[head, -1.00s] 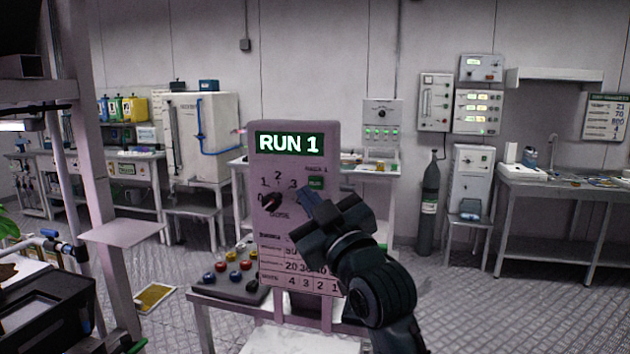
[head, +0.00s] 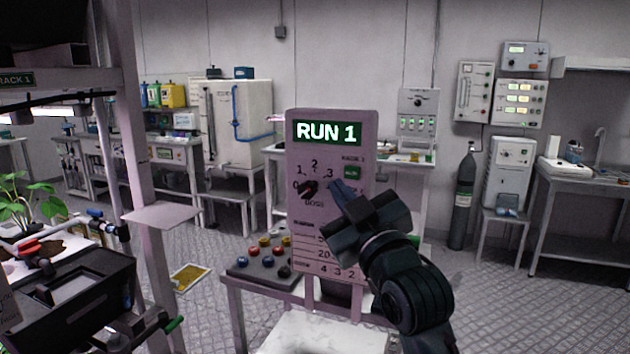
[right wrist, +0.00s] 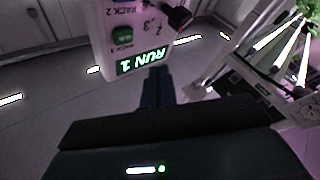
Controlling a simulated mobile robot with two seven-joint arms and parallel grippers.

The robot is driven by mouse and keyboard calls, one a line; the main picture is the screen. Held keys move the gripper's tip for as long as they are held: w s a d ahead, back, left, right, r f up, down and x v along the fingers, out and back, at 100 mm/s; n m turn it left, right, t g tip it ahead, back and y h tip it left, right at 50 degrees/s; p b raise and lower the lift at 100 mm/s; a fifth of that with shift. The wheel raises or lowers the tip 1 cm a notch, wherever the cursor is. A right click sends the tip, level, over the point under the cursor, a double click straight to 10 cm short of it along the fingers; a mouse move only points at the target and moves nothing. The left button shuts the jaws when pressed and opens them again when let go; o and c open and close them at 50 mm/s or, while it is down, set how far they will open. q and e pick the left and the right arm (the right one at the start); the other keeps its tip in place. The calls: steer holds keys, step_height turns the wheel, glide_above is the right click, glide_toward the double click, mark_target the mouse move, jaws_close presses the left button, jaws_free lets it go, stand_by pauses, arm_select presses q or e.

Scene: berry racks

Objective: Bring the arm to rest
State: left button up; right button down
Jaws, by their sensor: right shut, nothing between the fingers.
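My right gripper (head: 340,192) is shut and empty, in front of the pale control panel (head: 300,232) in the head view. The panel's screen (head: 327,133) reads RUN 1. A dark dose knob (head: 308,190) sits on the panel, with a lit green button (head: 352,172) at its right. In the right wrist view the gripper's blue fingers (right wrist: 157,88) point toward the panel (right wrist: 104,48), which appears upside down. A gap between fingertips and panel cannot be judged surely. My arm hides the panel's lower right. My left gripper does not show.
A low stand with colored knobs (head: 240,272) is left of the panel. A rack post (head: 150,260) with a small shelf (head: 160,215), a plant (head: 25,198) and a black tray (head: 75,290) fill the left. Benches line the back wall.

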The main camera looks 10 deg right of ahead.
steer(key=s+f+m+g+p, duration=0.1)
steer(key=s+f+g, duration=0.2)
steer(key=f, duration=1.1)
steer(key=s+f+m+g+p, duration=0.1)
steer(key=s+f+g, duration=0.2)
steer(key=f, duration=1)
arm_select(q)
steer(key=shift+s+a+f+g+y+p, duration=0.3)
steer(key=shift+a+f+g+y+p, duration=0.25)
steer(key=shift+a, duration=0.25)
arm_select(e)
steer(key=s+a+f+m+g, duration=0.1)
steer(key=s+f+g, duration=0.3)
steer(key=s+f, duration=1.3)
steer(key=shift+s+a+f+m+g, duration=0.2)
steer(key=shift+a+f+m+g, duration=0.1)
steer(key=shift+m, duration=0.4)
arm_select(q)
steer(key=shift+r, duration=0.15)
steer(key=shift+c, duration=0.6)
